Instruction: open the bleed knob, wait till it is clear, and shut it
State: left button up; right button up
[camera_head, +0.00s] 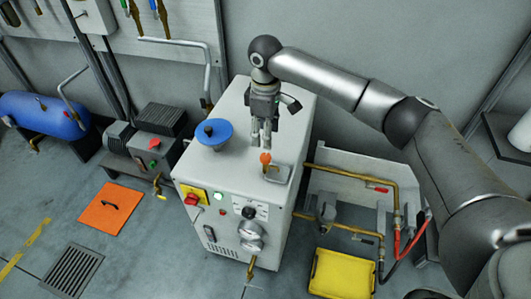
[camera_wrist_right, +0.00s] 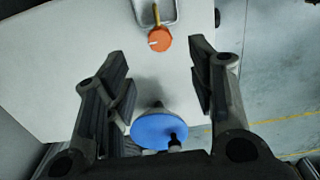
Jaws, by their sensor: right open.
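A small orange knob (camera_head: 265,157) with a brass stem stands by a grey metal tray (camera_head: 277,173) at the top front edge of the white cabinet (camera_head: 215,167). In the right wrist view the orange knob (camera_wrist_right: 159,40) shows a white mark and lies beyond the fingertips. My right gripper (camera_head: 262,143) points down above the cabinet top, just behind the knob in the head view. It is open and empty in the right wrist view (camera_wrist_right: 160,65), apart from the knob. No label naming the bleed knob is readable. My left gripper is out of view.
A blue disc with a black knob (camera_head: 214,134) sits on the cabinet top, left of my gripper. A yellow tray (camera_head: 342,274) and brass pipes (camera_head: 350,171) are at right.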

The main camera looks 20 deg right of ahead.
aim_at(265, 156)
notch_tip(265, 156, down, 9)
dwell(0.3)
jog(key=c, duration=1)
jog(key=shift+r, duration=0.1)
